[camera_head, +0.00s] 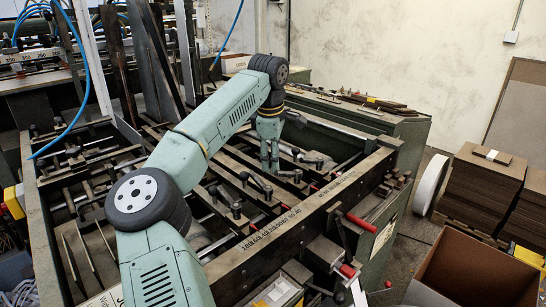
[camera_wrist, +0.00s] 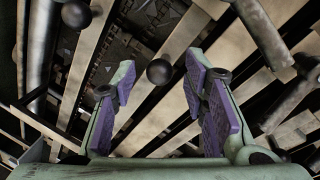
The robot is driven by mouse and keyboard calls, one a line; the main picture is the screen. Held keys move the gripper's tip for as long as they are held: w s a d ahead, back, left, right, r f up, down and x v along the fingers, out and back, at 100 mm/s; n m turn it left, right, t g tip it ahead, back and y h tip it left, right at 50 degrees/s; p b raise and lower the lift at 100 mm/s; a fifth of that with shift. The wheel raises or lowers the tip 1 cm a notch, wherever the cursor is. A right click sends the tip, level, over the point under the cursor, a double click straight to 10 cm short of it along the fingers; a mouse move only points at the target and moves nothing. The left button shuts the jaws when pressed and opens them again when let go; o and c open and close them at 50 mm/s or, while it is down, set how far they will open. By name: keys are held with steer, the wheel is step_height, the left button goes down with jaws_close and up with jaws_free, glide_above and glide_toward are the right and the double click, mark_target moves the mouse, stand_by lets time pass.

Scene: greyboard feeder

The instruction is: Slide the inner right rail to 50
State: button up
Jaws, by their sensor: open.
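My gripper (camera_head: 269,158) points down over the right half of the feeder bed in the head view. In the wrist view my gripper (camera_wrist: 160,85) is open, with two purple-padded fingers apart. A round black knob (camera_wrist: 159,72) shows between the fingertips; I cannot tell whether the fingers are level with it or above it. Pale rails (camera_wrist: 92,60) run diagonally beneath. A numbered scale (camera_head: 285,218) runs along the front beam, its figures too small to read surely. Several dark clamp handles (camera_head: 236,211) stand on the rails. Which one is the inner right rail is unclear.
Another black knob (camera_wrist: 76,14) and a thick bar (camera_wrist: 252,35) lie near the fingers in the wrist view. Red-handled levers (camera_head: 361,223) stick out at the front right. Stacked boards (camera_head: 486,182) and an open carton (camera_head: 478,270) stand on the floor at right.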

step_height(320, 180, up, 12)
steer(key=s, duration=0.2)
steer(key=shift+s+a, duration=0.15)
steer(key=shift+a, duration=0.1)
steer(key=shift+f, duration=0.15)
